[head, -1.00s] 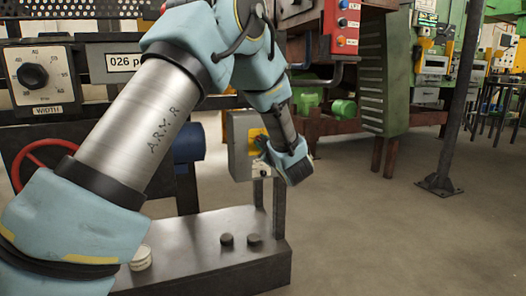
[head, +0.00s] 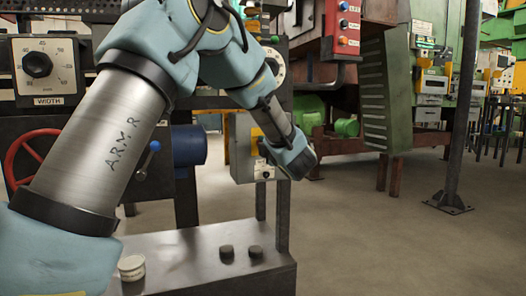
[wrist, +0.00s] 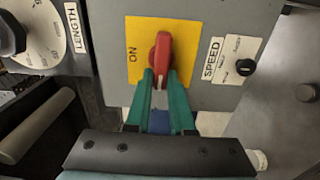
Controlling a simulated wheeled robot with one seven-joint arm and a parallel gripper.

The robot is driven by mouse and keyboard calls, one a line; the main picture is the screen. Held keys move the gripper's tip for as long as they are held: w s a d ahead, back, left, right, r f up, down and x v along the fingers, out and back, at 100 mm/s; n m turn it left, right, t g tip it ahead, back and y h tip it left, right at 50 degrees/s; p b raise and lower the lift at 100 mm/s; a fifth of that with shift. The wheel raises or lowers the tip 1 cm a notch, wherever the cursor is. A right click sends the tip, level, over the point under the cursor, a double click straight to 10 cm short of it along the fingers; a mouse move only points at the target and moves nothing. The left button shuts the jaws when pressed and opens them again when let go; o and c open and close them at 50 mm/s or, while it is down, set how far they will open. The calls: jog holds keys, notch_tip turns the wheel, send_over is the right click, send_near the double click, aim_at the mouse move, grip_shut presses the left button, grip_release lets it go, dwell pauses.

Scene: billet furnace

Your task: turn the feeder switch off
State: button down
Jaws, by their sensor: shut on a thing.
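The feeder switch is a red handle (wrist: 161,56) on a yellow plate (wrist: 181,34) marked ON, on the face of a grey box (wrist: 210,92). In the wrist view the handle stands nearly upright in the picture. My gripper (wrist: 163,78) has its green fingers shut on the lower end of the handle, one on each side. In the head view the grey box (head: 240,160) and part of the yellow plate (head: 255,137) show behind my gripper, which hides most of the handle.
A small black SPEED knob (wrist: 245,67) sits right of the switch in the wrist view, and a LENGTH dial (wrist: 40,38) left of it. In the head view a bench (head: 190,260) below holds a pale round pot (head: 131,268) and two dark knobs. Open floor lies right.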

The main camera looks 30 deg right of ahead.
dwell(0.4)
jog(key=c, duration=0.8)
grip_release()
jog(key=shift+s, duration=0.1)
jog(key=s, duration=0.3)
jog(key=s+a+p, duration=0.1)
jog(key=s, duration=0.3)
jog(key=s+p, duration=0.1)
jog(key=s, duration=0.2)
jog(key=shift+s+a, duration=0.15)
jog(key=shift+s, duration=0.1)
